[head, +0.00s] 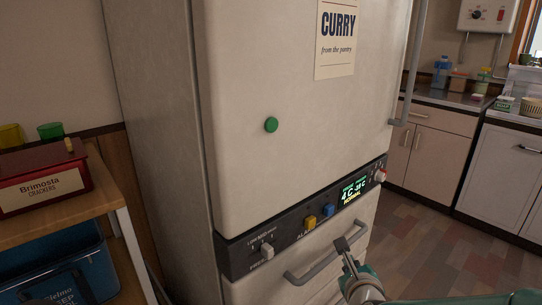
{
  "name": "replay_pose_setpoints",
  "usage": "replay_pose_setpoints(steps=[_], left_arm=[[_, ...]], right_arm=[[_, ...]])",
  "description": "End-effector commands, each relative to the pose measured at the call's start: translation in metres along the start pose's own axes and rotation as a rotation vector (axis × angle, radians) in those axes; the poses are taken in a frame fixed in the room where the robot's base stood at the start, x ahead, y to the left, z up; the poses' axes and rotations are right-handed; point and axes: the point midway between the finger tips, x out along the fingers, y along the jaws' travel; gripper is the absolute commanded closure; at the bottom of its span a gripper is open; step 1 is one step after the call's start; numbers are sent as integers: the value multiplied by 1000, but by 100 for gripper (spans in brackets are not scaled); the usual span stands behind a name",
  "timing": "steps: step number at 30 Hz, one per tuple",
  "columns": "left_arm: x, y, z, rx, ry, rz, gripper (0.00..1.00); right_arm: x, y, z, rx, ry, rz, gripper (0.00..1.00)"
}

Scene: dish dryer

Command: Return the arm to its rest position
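My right arm comes in from the lower right in the head view. Its gripper (346,246) is in front of the fridge's lower drawer, beside the right part of the grey drawer handle (308,273). The fingers are small and seen at an angle, so I cannot tell whether they are open or shut, or whether they touch the handle. My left gripper is not in view.
A tall fridge (290,70) fills the middle, with a control panel (290,229) above the drawer. A shelf (78,210) with a red crackers box (40,172) stands at left. Counters with cabinets (430,148) are at back right. Tiled floor (425,235) is clear at right.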

Motion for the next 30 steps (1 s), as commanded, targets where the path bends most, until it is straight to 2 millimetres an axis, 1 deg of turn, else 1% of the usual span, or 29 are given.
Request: replay_pose_setpoints(steps=[1, 2, 3, 5, 6, 8, 9, 11, 12, 14, 15, 17, 18, 21, 25, 30], left_arm=[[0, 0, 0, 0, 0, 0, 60], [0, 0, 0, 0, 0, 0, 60], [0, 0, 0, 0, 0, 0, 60], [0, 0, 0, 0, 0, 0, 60], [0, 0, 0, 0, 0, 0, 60], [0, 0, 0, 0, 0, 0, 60], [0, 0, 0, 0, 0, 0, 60], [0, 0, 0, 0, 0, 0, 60], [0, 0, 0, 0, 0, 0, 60], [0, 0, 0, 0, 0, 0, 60], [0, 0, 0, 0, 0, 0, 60], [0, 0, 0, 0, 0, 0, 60], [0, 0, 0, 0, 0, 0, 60], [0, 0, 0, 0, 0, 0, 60], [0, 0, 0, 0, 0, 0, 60], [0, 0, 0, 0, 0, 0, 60]], right_arm=[[14, 11, -32, -24, 68, 20, 100], [22, 18, -51, -42, 104, 36, 100], [30, 30, -77, -74, 150, 66, 100], [38, 50, -118, -151, 218, 131, 100], [41, 65, -145, -225, 256, 185, 100], [41, 89, -184, -356, 300, 286, 100], [38, 106, -210, -453, 320, 363, 100], [28, 132, -247, -615, 328, 496, 100], [19, 150, -270, -730, 316, 596, 100], [0, 178, -302, -912, 267, 758, 100], [-14, 194, -319, -1039, 209, 866, 100], [-34, 214, -336, -1211, 98, 998, 100], [-46, 225, -343, -1316, 13, 1071, 100], [-68, 242, -350, -1541, -198, 1187, 100], [-83, 250, -350, -1772, -443, 1248, 100], [-91, 254, -351, -2004, -697, 1264, 100]])
